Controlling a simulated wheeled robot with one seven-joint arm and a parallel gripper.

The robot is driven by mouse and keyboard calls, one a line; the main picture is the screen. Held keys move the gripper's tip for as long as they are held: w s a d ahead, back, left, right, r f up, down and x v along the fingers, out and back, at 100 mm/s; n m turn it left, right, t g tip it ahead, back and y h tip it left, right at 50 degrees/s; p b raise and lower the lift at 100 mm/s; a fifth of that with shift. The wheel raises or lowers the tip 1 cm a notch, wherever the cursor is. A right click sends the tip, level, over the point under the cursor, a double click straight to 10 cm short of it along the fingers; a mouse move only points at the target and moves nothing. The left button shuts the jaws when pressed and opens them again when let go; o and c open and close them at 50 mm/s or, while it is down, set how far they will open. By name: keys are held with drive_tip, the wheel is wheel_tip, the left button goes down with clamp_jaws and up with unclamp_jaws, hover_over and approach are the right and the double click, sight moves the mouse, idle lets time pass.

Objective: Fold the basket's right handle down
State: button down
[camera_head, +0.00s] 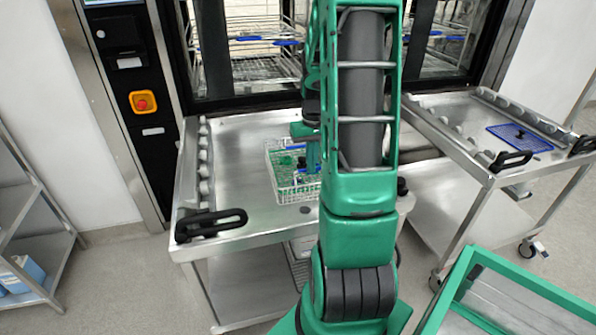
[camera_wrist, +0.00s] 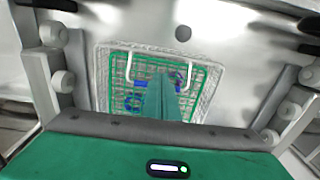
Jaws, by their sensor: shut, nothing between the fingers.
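The wire basket (camera_head: 283,188) sits on the steel cart top, partly hidden behind my arm. In the wrist view it is a white mesh basket (camera_wrist: 102,75) with a green inner frame. Two thin white handle bars rise inside it, a left handle (camera_wrist: 129,66) and a right handle (camera_wrist: 188,72). Blue parts lie close to them. I cannot tell surely how far each handle is folded. My gripper (camera_wrist: 163,80) is shut and empty, over the basket's middle between the two bars. Whether it touches either handle is unclear. My gripper hides the basket's near middle.
The cart (camera_head: 235,150) has side rollers and a black handle (camera_head: 210,225) at its near left. A second cart (camera_head: 455,125) at right holds a blue mesh tray (camera_head: 520,138). The washer (camera_head: 245,60) stands behind. A green-framed cart (camera_head: 510,290) is at the lower right.

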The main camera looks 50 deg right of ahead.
drive_tip(key=shift+w+d, duration=0.65)
drive_tip(key=shift+w, duration=0.35)
wheel_tip(320, 180, up, 7)
idle(0.9)
